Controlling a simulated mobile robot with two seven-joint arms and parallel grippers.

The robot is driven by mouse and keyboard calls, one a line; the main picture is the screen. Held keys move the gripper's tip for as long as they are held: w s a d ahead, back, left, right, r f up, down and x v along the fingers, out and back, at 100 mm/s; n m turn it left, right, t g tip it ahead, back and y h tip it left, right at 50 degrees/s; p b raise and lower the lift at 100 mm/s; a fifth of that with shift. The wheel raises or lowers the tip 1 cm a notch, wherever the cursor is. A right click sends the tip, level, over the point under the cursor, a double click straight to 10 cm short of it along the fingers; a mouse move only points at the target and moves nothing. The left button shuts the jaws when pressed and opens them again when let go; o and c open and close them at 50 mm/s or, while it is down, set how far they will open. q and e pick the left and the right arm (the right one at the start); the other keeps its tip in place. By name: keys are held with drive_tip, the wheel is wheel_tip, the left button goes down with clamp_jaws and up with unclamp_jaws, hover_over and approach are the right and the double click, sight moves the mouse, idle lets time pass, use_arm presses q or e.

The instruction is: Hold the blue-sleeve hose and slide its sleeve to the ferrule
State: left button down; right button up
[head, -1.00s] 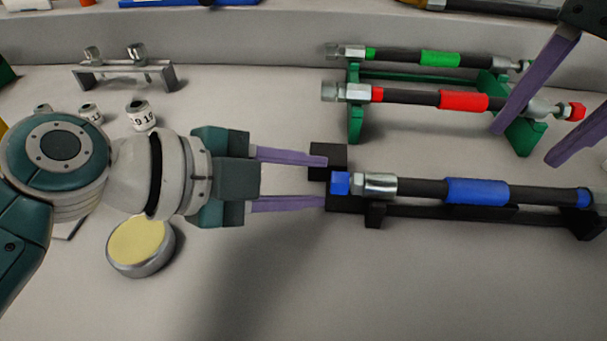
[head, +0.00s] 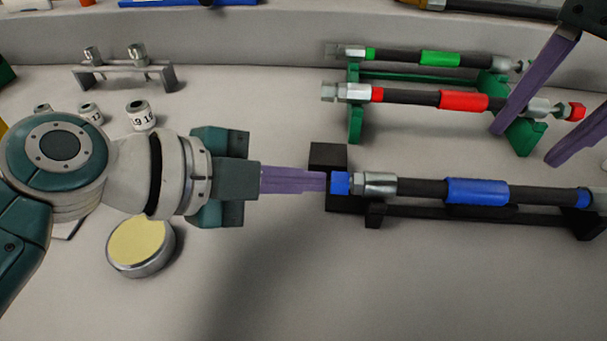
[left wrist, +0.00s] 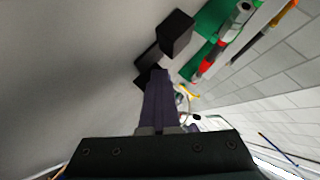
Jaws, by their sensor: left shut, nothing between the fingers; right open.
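The blue-sleeve hose (head: 420,188) lies level on a low black stand (head: 450,214) in the head view. Its blue sleeve (head: 477,191) sits around the middle of the hose. A silver ferrule (head: 380,184) with a blue cap (head: 340,183) is at its left end, and a blue band (head: 584,197) at its right end. My left gripper (head: 322,181) is shut and empty, its purple fingertips at the blue cap; contact is unclear. In the left wrist view the closed fingers (left wrist: 158,92) hide the hose end. My right gripper (head: 530,115) is open at the upper right, partly out of frame.
A green rack (head: 356,120) behind holds a green-sleeve hose (head: 405,57) and a red-sleeve hose (head: 415,97). The front of the table is clear.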

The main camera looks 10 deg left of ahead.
idle(0.3)
use_arm(q)
drive_tip(key=c, duration=1.1)
unclamp_jaws()
